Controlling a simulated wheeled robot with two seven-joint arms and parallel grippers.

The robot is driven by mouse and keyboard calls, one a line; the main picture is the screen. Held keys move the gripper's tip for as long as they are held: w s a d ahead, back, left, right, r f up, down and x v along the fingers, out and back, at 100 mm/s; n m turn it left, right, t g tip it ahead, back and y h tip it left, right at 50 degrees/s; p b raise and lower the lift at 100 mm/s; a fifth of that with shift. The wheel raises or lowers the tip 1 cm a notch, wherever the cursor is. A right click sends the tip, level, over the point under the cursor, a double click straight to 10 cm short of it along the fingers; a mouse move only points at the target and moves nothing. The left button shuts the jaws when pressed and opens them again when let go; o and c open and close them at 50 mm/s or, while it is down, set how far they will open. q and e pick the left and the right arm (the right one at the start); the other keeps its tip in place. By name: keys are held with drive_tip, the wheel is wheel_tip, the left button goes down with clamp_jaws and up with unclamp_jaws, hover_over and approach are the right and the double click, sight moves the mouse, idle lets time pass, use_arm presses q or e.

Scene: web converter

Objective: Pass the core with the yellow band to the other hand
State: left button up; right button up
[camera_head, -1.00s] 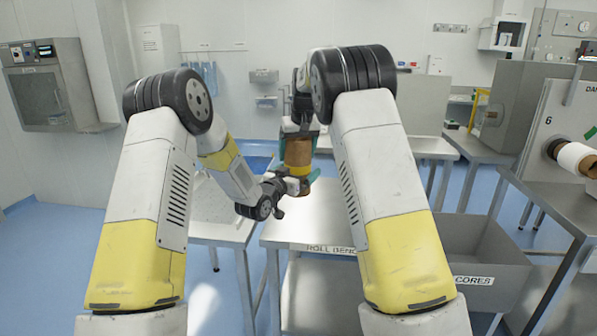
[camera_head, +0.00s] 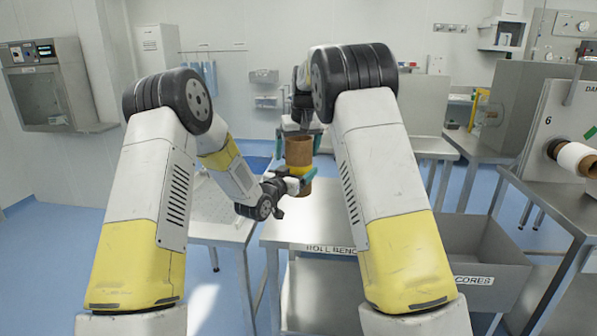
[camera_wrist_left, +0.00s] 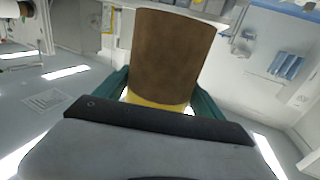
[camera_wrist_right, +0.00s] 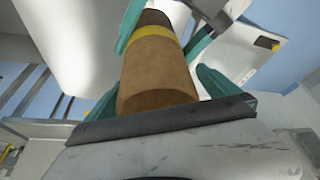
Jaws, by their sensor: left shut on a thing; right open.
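The brown core (camera_head: 299,152) with a yellow band stands upright between my two grippers in the head view. My left gripper (camera_head: 301,172) is shut on it around the yellow band, near the core's lower part. In the left wrist view, the core (camera_wrist_left: 172,52) rises from between the teal fingers, with the band low between them. My right gripper (camera_head: 299,144) is open at the core's upper end, with a teal finger on either side. In the right wrist view, the core's end (camera_wrist_right: 157,80) lies between the spread fingers, with gaps beside it.
The roll bench (camera_head: 310,228) lies below the grippers with its visible top clear. A grey cores bin (camera_head: 488,262) is at the right. A machine with a white roll (camera_head: 575,158) on a spindle stands beyond it.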

drive_tip(key=a+v, duration=0.1)
drive_tip(key=v, duration=1)
drive_tip(key=s+d+r+m+y, duration=0.1)
drive_tip(key=s+d+r, duration=0.2)
drive_tip(key=s+d, duration=0.4)
drive_tip(key=s+f, duration=0.3)
drive_tip(key=s, duration=0.8)
drive_tip(key=s+d+f+t, duration=0.1)
drive_tip(key=s+f, duration=0.2)
drive_tip(key=s, duration=0.8)
drive_tip(key=s+f+m+t, duration=0.1)
drive_tip(key=s+f, duration=0.2)
drive_tip(key=s, duration=0.8)
drive_tip(key=shift+s+d+f, duration=0.2)
drive_tip(key=shift+s+d, duration=0.05)
drive_tip(key=shift+d, duration=0.1)
